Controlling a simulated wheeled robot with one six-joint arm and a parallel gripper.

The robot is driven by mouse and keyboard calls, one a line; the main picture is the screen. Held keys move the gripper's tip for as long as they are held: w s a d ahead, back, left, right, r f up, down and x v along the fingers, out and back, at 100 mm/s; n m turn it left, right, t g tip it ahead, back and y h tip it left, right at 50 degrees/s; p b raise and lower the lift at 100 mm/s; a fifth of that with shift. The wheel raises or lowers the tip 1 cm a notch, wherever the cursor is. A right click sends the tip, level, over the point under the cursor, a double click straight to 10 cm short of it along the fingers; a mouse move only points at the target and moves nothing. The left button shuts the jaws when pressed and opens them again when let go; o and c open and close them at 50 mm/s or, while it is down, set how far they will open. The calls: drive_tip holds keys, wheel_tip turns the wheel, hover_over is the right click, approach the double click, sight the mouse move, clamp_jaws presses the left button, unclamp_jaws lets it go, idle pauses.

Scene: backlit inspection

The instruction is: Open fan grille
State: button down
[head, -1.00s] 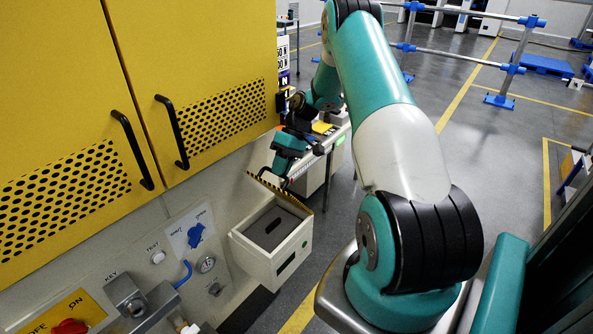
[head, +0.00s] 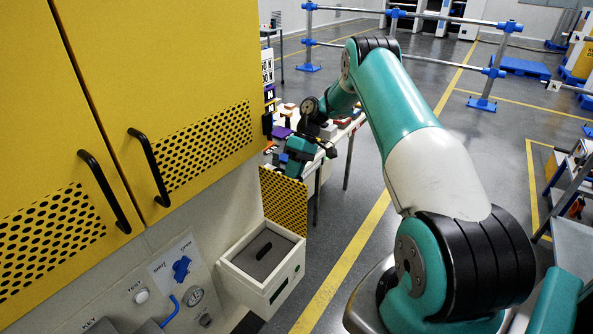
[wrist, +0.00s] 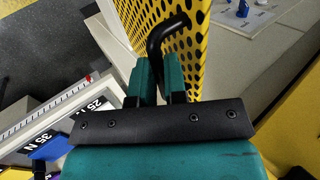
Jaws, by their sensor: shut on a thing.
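The fan grille (head: 284,203) is a yellow perforated panel. In the head view it stands raised, roughly upright, along the far edge of a cream box (head: 243,281). The box top shows a grey surface with a dark slot. In the wrist view the grille (wrist: 193,50) fills the upper middle, with a bent black handle (wrist: 166,34) on its face. My gripper (wrist: 157,68) has its teal fingers shut on this handle. In the head view my gripper (head: 289,164) is at the grille's upper edge; its fingertips are too small to make out there.
Yellow cabinet doors with black handles (head: 150,167) stand at the left. A cluttered workbench (head: 340,135) stands behind my gripper. The floor right of the box is open.

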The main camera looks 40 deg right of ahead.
drive_tip(key=shift+a+f, duration=0.15)
drive_tip(key=shift+f, duration=0.25)
drive_tip(key=c, duration=1.2)
unclamp_jaws()
drive_tip(key=shift+o, duration=0.2)
drive_tip(key=p+v, duration=0.6)
drive_tip(key=v, duration=0.1)
drive_tip(key=shift+r+p, duration=0.4)
drive_tip(key=shift+w, duration=0.1)
drive_tip(key=shift+f, duration=0.1)
